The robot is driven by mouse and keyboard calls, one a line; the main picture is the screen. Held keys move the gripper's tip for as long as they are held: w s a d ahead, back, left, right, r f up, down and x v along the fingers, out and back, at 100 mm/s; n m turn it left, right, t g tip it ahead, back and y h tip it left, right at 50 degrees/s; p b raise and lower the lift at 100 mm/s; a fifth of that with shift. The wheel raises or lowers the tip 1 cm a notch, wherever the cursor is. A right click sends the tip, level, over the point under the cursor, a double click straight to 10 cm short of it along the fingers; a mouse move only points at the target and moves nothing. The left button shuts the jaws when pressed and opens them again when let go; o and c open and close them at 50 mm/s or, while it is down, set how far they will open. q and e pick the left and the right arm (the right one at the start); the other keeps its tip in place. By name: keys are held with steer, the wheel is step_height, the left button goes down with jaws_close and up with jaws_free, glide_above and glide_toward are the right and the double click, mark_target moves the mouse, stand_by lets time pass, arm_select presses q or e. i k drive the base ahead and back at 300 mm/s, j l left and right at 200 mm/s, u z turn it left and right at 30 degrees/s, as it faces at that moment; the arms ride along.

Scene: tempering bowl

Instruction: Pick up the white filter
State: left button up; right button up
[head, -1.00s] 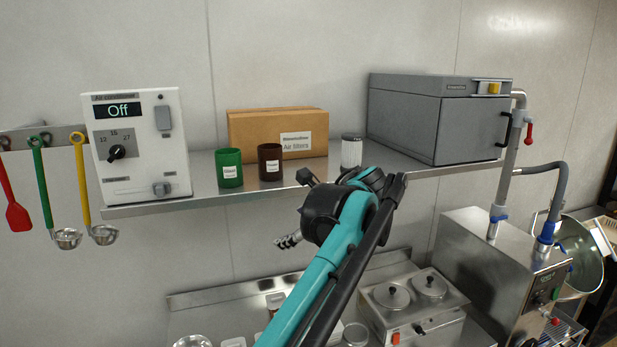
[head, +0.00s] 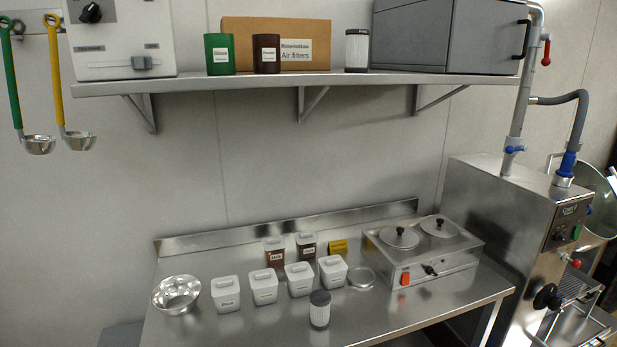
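A white filter (head: 357,52) with a dark top stands upright on the wall shelf, to the right of a cardboard box. A second similar white filter (head: 320,312) with a dark cap stands upright at the front of the steel table. Neither is touched by a gripper. Neither of my grippers shows in the head view now, so I cannot see whether they are open or shut.
On the shelf (head: 250,84) are green (head: 219,55) and brown (head: 267,55) cups, the air filters box (head: 306,55) and a grey oven (head: 440,38). The table holds a metal bowl (head: 177,295), several white lidded containers (head: 264,287) and a double warmer (head: 424,258).

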mark_target(320, 300)
steer(key=i+l, duration=0.95)
steer(key=i+j+u, duration=0.05)
